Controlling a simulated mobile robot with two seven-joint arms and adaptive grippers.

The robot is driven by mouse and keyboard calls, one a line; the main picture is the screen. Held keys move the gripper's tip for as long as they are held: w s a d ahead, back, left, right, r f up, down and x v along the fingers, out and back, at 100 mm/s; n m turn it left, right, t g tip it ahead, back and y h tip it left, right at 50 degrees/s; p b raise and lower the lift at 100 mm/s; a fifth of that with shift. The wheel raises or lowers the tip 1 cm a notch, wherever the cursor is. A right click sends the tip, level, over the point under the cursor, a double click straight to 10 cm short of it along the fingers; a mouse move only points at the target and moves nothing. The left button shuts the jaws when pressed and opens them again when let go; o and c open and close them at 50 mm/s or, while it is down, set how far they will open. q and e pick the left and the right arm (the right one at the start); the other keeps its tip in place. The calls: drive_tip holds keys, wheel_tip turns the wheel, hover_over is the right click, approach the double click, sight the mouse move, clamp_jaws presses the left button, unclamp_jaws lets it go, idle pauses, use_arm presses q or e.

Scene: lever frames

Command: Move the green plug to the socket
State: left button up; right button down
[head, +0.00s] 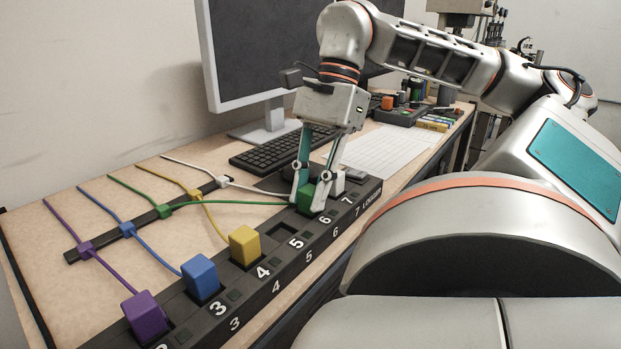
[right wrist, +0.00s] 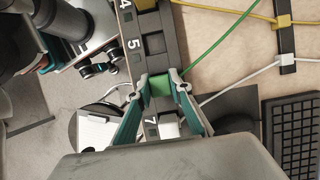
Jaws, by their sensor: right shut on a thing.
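The green plug (head: 306,197) is between the fingers of my right gripper (head: 306,202), which is shut on it. It is at the dark socket strip (head: 235,306), beside number 6; how deep it sits is hidden. The right wrist view shows the green plug (right wrist: 160,86) between the two fingertips (right wrist: 161,80). Its green cable runs left to a clip (head: 165,211). An empty socket (head: 283,230) lies beside number 5, between the green and yellow plugs. My left gripper is not in view.
A yellow plug (head: 245,244), blue plug (head: 200,277) and purple plug (head: 146,315) stand along the strip nearer to me. A white plug (head: 338,183) is just beyond the green one. A keyboard (head: 262,151) and monitor (head: 268,48) stand behind; cables cross the desk at left.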

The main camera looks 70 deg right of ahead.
drive_tip(key=c, duration=1.7)
unclamp_jaws()
drive_tip(key=o, duration=0.4)
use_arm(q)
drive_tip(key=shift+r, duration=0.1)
use_arm(e)
drive_tip(key=shift+r+p, duration=2.65)
drive_tip(key=shift+r, duration=0.95)
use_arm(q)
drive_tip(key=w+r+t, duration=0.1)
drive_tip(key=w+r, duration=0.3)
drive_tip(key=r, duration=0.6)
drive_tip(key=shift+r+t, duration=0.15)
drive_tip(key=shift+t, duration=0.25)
use_arm(e)
drive_tip(key=shift+f, duration=0.1)
